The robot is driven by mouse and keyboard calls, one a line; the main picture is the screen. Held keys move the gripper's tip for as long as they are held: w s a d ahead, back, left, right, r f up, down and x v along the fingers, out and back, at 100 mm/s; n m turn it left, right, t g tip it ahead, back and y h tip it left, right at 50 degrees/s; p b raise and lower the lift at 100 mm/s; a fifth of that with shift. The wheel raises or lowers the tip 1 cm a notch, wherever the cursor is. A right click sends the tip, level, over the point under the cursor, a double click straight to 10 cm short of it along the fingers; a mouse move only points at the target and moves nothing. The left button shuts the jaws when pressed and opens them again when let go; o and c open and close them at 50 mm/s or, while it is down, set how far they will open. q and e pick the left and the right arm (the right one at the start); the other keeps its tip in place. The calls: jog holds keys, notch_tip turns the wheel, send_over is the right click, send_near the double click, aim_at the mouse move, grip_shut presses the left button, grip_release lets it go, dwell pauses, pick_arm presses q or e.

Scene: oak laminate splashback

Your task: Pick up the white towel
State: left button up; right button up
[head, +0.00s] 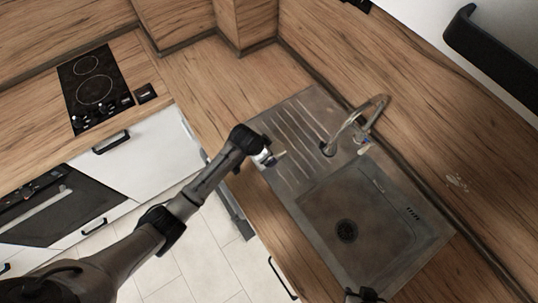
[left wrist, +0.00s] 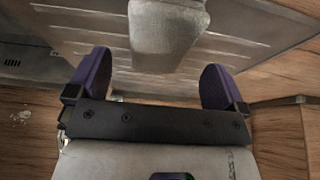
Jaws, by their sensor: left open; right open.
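I cannot make out a white towel for sure in either view. My left gripper (head: 268,157), at the end of the arm from the left, is over the near edge of the ribbed drainboard (head: 292,132). In the left wrist view its two purple fingers (left wrist: 155,72) stand wide apart with nothing clamped. A pale grey, blurred shape (left wrist: 166,30) comes down from the top between them; I cannot tell what it is. My right gripper (head: 365,296) shows only as a dark piece at the bottom edge, open, by the sink bowl's near end.
The steel sink bowl (head: 355,225) is empty but for its drain. A curved tap (head: 352,122) rises behind the drainboard. The wood counter (head: 205,75) is clear towards the black hob (head: 95,88). A black handle (head: 485,45) juts in at top right.

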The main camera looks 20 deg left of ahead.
pick_arm(q)
jog(key=shift+x, duration=2.6)
jog(key=c, duration=1.1)
notch_tip(320, 180, up, 10)
jog(key=shift+r, duration=0.1)
